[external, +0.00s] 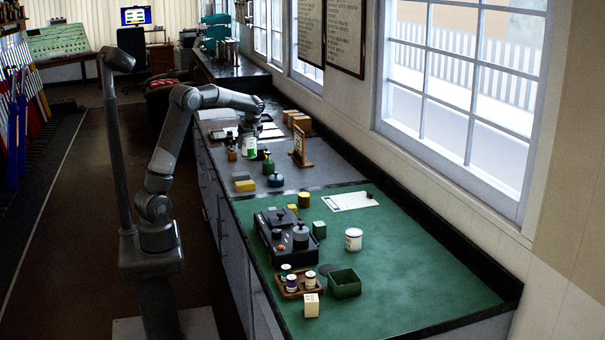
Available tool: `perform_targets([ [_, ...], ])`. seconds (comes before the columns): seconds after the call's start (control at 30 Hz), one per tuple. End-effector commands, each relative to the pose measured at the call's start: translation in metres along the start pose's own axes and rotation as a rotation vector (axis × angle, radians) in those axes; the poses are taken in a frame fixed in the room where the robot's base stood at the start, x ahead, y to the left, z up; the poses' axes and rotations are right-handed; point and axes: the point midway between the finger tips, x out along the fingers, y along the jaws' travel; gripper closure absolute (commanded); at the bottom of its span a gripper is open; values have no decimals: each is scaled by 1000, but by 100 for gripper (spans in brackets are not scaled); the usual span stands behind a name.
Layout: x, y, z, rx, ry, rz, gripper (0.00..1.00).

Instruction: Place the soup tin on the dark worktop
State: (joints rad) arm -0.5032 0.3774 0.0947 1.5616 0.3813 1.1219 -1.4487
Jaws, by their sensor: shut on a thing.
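A green and white tin (249,147), which looks like the soup tin, is upright at the far part of the counter. My gripper (249,134) points down over it from above and is shut on it. The fingers are small and dark here, so their exact grip is hard to see. The dark worktop (322,172) is the grey-black stretch of counter beyond the green surface. The tin is over this stretch. I cannot tell whether its base touches the worktop.
Cardboard boxes (297,121) stand by the wall. The green surface (420,275) holds a white tin (353,239) and a green bin (345,283).

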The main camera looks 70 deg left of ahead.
Motion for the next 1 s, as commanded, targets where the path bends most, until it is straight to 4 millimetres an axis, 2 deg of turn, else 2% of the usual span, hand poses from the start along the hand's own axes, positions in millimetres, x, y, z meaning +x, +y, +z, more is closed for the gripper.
perform_targets([
  [0.3, 62, 2, -47, -6, 0, -4, 70],
  [0.5, 94, 5, -71, -4, 1, -1, 70],
  [0.7, 106, 6, -78, 0, 1, -1, 70],
  [1.0, 139, 6, -64, 0, 0, -1, 70],
])
